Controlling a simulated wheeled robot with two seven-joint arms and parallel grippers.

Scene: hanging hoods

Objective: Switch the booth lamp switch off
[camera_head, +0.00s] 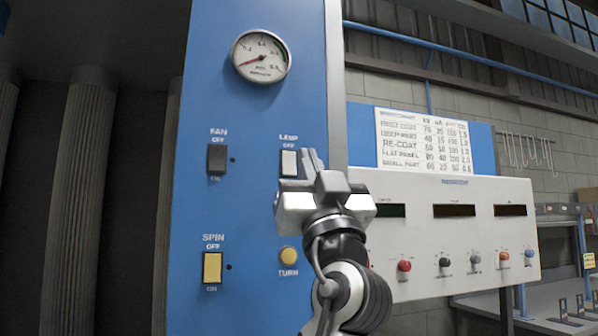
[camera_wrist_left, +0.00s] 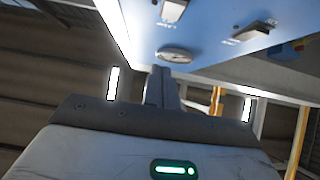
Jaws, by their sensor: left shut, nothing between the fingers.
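The lamp switch (camera_head: 289,163) is a pale rocker on the blue panel, under the labels LAMP and OFF. Its lower end is hidden behind my left gripper (camera_head: 311,160), so I cannot tell which way it is tipped. The left gripper is shut and empty, its fingertips just right of the switch; whether they touch it is unclear. The wrist view shows the closed fingers (camera_wrist_left: 162,82) pointing towards the panel, with a rocker switch (camera_wrist_left: 172,9) near the top edge. My right gripper is not in view.
The FAN switch (camera_head: 217,160) is dark, left of the lamp switch. A yellow SPIN switch (camera_head: 212,267) and a round yellow TURN button (camera_head: 289,255) are lower. A gauge (camera_head: 261,56) is above. A white console (camera_head: 470,230) with knobs stands right.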

